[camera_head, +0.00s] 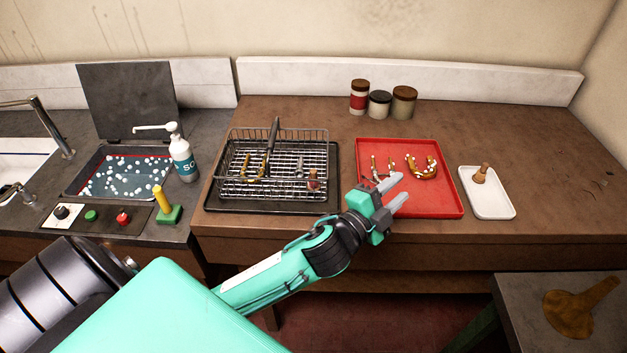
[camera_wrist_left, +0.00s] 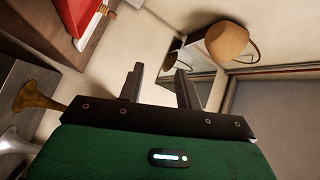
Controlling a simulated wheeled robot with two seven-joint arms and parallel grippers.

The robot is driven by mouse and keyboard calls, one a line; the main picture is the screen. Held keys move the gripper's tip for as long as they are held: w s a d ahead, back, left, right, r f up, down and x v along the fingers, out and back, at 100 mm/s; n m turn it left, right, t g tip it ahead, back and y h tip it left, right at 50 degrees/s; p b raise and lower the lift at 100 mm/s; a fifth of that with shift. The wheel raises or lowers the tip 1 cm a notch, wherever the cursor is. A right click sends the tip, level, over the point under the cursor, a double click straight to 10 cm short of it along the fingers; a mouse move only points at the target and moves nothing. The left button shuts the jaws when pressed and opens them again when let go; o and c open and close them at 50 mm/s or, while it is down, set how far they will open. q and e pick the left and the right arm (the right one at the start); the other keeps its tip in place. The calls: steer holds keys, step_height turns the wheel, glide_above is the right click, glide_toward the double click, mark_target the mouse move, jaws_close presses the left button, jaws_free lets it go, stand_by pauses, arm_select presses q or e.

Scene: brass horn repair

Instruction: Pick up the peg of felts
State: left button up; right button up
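No thing in view is plainly labelled the peg of felts. A yellow upright peg on a green base (camera_head: 167,205) stands on the grey counter at left. A red tray (camera_head: 447,203) on the brown bench holds small brass parts with white bits (camera_head: 423,168), too small to tell apart. My left gripper (camera_head: 402,187) is in front of the red tray's left part in the head view, fingers apart and empty. It also shows open in the left wrist view (camera_wrist_left: 160,68), with nothing between its fingers. My right gripper is not in view.
A wire basket (camera_head: 235,150) stands left of the red tray, and a white tray (camera_head: 490,210) right of it. A white pump bottle (camera_head: 183,160) stands beside the bead-filled basin (camera_head: 90,190). Jars (camera_head: 379,104) stand at the back.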

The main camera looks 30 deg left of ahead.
arm_select(q)
steer(key=d+r+m+g+h, duration=0.5)
steer(key=d+r+m+h, duration=0.55)
steer(key=m, duration=0.65)
steer(key=m+g+y, duration=1.4)
steer(key=m+y, duration=0.2)
steer(key=m, duration=0.5)
glide_above(314, 171)
step_height(314, 171, down, 6)
steer(key=shift+h, duration=0.25)
steer(key=f+p, duration=0.1)
steer(key=f, duration=0.1)
steer(key=f+p, duration=0.1)
steer(key=f, duration=0.2)
steer(key=f+p, duration=0.1)
steer(key=f, duration=0.1)
steer(key=shift+w+a+f, duration=0.2)
steer(key=shift+w+a, duration=0.05)
steer(key=shift+f, duration=0.55)
steer(key=shift+f+p, duration=0.2)
steer(key=shift+p, duration=0.25)
steer(key=f+p, duration=0.1)
steer(key=f, duration=0.1)
steer(key=f+p, duration=0.1)
steer(key=shift+s+d+f+p, duration=0.15)
steer(key=shift+s+f+p, duration=0.05)
steer(key=shift+f+p, duration=0.2)
steer(key=shift+f, duration=0.5)
steer(key=c, duration=0.7)
